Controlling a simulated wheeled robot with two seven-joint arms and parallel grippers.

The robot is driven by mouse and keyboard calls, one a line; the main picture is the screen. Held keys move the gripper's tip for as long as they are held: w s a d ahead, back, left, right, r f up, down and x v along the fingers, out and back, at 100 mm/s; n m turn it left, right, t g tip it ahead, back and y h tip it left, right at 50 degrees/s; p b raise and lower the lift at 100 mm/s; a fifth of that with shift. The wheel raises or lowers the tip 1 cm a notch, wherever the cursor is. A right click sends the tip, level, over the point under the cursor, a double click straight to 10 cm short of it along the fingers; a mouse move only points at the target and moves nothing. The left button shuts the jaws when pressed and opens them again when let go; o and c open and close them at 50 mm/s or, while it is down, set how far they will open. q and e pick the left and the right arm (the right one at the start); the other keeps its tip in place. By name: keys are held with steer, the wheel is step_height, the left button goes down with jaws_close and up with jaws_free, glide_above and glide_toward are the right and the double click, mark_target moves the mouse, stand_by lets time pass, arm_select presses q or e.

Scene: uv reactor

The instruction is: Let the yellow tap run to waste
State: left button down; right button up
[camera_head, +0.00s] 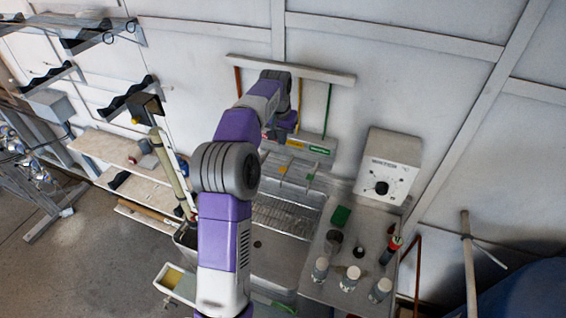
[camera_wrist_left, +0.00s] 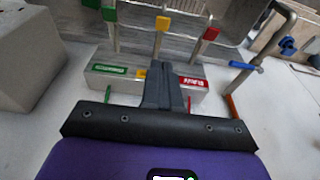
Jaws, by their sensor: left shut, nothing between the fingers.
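The yellow tap has a yellow handle (camera_wrist_left: 162,23) on a thin upright stem in the left wrist view. It stands between the green-handled tap (camera_wrist_left: 109,14) and the red-handled tap (camera_wrist_left: 211,33). All three rise at a grey manifold box (camera_wrist_left: 130,82) with green, yellow and red labels. My left gripper (camera_wrist_left: 161,68) is shut and empty in front of the box, partly covering the yellow label, with the yellow handle beyond its fingertips. In the head view, my left arm partly hides the box (camera_head: 315,158), and its fingertips are hard to make out. My right gripper is out of view.
A sink with a slatted rack (camera_head: 290,216) lies below the taps. A white control unit with a black dial (camera_head: 381,187) stands to the right. Several bottles (camera_head: 349,278) and a green block (camera_head: 341,216) sit on the right counter. Shelves line the left wall.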

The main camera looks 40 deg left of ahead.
arm_select(q)
glide_above(284, 169)
steer(key=f, duration=1.1)
steer(key=shift+s+a+p, duration=0.1)
steer(key=shift+s+p, duration=0.15)
steer(key=shift+p, duration=0.1)
steer(key=shift+s+f, duration=0.15)
steer(key=shift+f, duration=0.5)
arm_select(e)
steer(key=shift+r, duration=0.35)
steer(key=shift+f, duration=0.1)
